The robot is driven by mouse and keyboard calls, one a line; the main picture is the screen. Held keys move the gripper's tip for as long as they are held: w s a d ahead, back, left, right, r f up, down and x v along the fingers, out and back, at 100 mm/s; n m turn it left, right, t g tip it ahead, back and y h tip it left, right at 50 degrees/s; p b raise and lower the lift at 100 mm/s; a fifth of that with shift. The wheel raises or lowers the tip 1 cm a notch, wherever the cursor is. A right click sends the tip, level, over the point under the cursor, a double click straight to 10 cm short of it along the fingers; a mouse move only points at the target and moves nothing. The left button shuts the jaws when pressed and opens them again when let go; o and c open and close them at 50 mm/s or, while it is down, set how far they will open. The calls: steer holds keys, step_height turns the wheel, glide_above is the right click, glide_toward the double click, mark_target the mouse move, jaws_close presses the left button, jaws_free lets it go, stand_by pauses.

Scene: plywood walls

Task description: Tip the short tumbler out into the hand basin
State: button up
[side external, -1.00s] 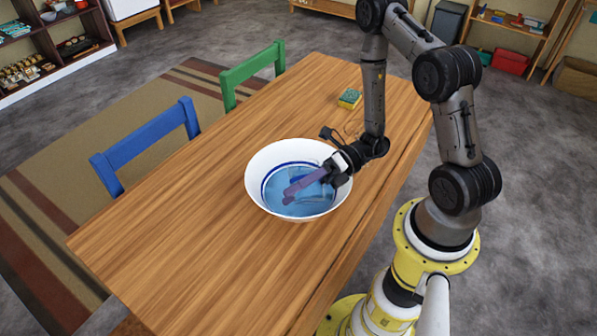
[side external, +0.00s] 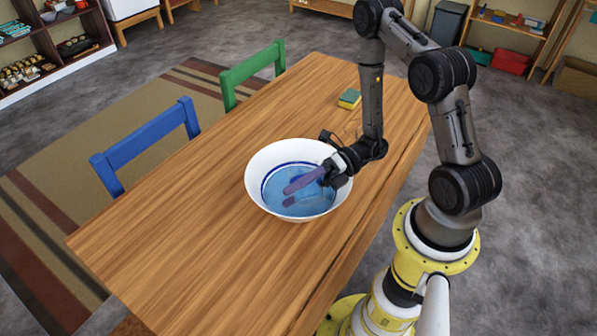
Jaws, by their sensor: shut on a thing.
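The hand basin (side external: 262,160) is a wide white bowl with a blue band inside and blue water or a blue bottom. It stands on the wooden table. The fingers are shut on the short tumbler, which is see-through and hard to make out against the blue. I cannot tell the tumbler's tilt or whether anything is left in it.
A yellow and green sponge (side external: 349,98) lies on the table (side external: 180,240) behind the basin. A blue chair (side external: 150,145) and a green chair (side external: 252,68) stand along the table's far left side. The table's near left part is clear.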

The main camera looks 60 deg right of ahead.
steer(key=shift+w+d+r+m+y, duration=0.45)
steer(key=shift+w+d+m, duration=0.2)
steer(key=shift+m, duration=0.15)
stand_by(0.8)
steer(key=shift+w+d+r+m+y, duration=0.1)
steer(key=shift+r+m+y, duration=0.25)
steer(key=shift+m, duration=0.25)
stand_by(0.5)
steer(key=shift+s+a+f+n+h, duration=0.65)
steer(key=shift+s+f+n, duration=0.1)
steer(key=shift+n, duration=0.35)
steer(key=shift+a+n, duration=0.15)
steer(key=shift+n, duration=0.15)
steer(key=shift+n+h, duration=0.25)
steer(key=shift+n, duration=0.05)
